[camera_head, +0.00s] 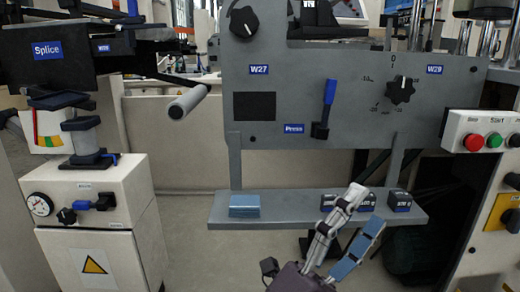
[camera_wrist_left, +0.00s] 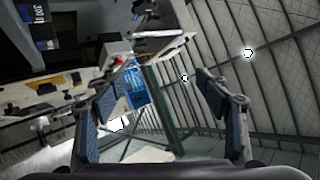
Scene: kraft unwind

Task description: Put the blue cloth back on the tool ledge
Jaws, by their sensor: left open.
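The blue cloth (camera_head: 244,206) looks like a small folded stack lying flat on the left part of the grey tool ledge (camera_head: 285,215). My left gripper (camera_head: 364,209) is in front of the right part of the ledge, pointing up and to the right, well to the right of the cloth and apart from it. Its two fingers are spread with nothing between them. In the left wrist view the open fingers (camera_wrist_left: 166,75) also show empty. The cloth cannot be made out there. My right gripper is not in view.
Dark blocks with blue labels (camera_head: 399,202) stand on the ledge's right part, partly behind my left gripper. A grey panel with a blue lever (camera_head: 328,98) and knobs rises above. A cabinet with a gauge (camera_head: 88,205) stands left, a button box (camera_head: 487,134) right. The ledge's middle is clear.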

